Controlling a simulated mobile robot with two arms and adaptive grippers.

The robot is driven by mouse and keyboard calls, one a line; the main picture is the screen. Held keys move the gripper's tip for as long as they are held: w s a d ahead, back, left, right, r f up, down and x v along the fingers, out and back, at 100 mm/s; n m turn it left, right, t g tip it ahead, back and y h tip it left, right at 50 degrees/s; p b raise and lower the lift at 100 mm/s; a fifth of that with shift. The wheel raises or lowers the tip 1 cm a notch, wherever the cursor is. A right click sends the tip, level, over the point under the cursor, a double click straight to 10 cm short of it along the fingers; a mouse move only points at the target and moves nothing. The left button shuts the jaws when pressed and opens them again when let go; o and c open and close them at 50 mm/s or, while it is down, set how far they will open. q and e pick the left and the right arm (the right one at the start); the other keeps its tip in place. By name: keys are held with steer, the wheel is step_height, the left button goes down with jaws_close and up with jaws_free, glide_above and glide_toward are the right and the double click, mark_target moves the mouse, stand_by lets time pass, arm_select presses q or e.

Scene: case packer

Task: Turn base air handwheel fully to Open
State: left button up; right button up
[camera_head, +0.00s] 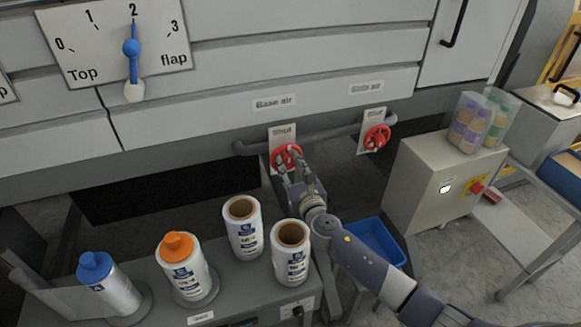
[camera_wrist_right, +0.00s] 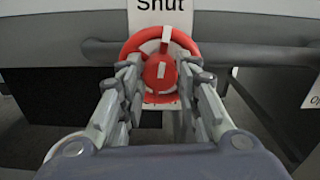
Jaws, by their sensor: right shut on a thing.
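The red base air handwheel (camera_head: 285,157) sits on a grey pipe below the "Base air" label (camera_head: 273,103). A "Shut" plate (camera_head: 283,133) stands behind its top. In the right wrist view the handwheel (camera_wrist_right: 160,45) is straight ahead, with a white mark on its upper rim and one on its hub. My right gripper (camera_head: 290,168) is at the wheel, its fingers on either side of the lower part and shut on it. The fingers hide part of the lower rim. My left gripper is not in view.
A second red handwheel (camera_head: 376,138) with its own plate is to the right. Below stand several rolls and bottles on a grey bench (camera_head: 232,294). A blue bin (camera_head: 375,243) is under my right arm. A beige box (camera_head: 440,180) stands at right.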

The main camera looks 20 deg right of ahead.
steer(key=m+b, duration=0.1)
steer(key=m, duration=0.3)
steer(key=m+b, duration=0.1)
steer(key=m, duration=0.4)
steer(key=m+b, duration=0.1)
steer(key=m, duration=0.3)
steer(key=shift+m, duration=0.3)
steer(key=m, duration=0.4)
steer(key=shift+d+b, duration=0.1)
steer(key=shift+b, duration=0.25)
steer(key=m, duration=0.8)
steer(key=shift+m, duration=0.3)
steer(key=m+p, duration=0.1)
steer(key=m, duration=0.3)
steer(key=shift+f+m+p, duration=0.15)
steer(key=shift+m+p, duration=0.25)
steer(key=shift+m, duration=1.6)
